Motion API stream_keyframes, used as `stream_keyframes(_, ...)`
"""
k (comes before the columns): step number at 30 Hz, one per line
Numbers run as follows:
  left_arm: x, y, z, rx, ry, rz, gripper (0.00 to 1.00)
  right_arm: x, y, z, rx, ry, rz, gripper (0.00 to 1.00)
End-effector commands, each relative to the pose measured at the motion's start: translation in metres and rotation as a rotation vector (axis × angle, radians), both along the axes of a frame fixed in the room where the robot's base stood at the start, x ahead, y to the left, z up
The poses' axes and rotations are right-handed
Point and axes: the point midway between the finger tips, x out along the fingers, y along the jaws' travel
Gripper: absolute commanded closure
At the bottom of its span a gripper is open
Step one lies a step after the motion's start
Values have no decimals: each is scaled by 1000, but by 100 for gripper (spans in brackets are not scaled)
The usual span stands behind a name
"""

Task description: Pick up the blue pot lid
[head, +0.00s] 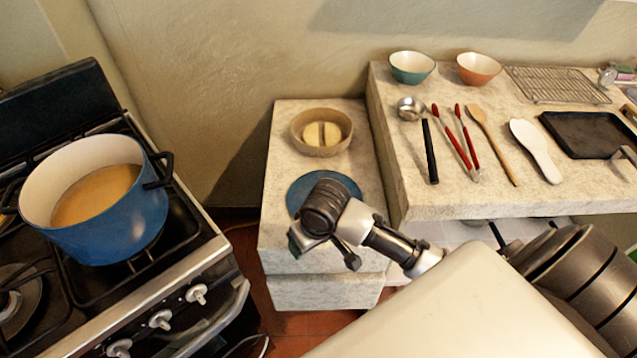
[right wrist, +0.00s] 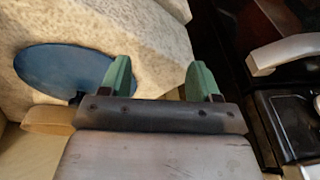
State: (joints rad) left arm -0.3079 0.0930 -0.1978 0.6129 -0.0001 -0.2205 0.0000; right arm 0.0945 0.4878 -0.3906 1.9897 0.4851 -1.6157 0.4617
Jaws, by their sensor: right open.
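The blue pot lid (head: 305,187) lies flat on the low stone counter between the stove and the higher worktop. My right arm covers its middle and lower right part in the head view. In the right wrist view the lid (right wrist: 60,72) is at the left, beside the fingers and not between them. My right gripper (right wrist: 160,80) is open and empty, with its two green fingers apart over the counter's edge. It also shows in the head view (head: 302,238), near the lid's lower side. The lid's handle is hidden. My left gripper is not in view.
A tan bowl (head: 302,143) stands just behind the lid. A blue pot (head: 105,225) stands on the stove (head: 170,280) at the left. The higher worktop (head: 455,205) at the right holds bowls, utensils, a rack and a dark tray (head: 590,135).

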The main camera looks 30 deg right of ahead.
Motion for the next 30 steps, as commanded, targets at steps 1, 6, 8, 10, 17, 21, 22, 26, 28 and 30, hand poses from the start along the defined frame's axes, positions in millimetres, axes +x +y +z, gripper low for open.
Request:
stream_keyframes(1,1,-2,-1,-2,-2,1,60,6,-5,7,-12,5,-7,38)
stream_keyframes(6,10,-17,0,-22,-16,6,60,28,-22,22,-31,33,-64,38)
stream_keyframes(8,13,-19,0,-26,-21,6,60,37,-30,27,-39,44,-93,38)
stream_keyframes(10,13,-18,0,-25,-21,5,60,49,-41,34,-48,54,-134,38)
stream_keyframes(17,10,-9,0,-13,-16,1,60,86,-86,65,-71,88,-304,38)
stream_keyframes(21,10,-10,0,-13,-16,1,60,102,-111,84,-74,103,-406,38)
stream_keyframes(22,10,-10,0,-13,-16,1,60,103,-114,86,-73,106,-420,38)
stream_keyframes(26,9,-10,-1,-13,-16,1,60,107,-119,76,-72,113,-441,38)
stream_keyframes(28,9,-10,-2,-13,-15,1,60,107,-119,64,-70,116,-441,38)
stream_keyframes(30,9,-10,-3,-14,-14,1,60,109,-119,53,-71,113,-441,38)
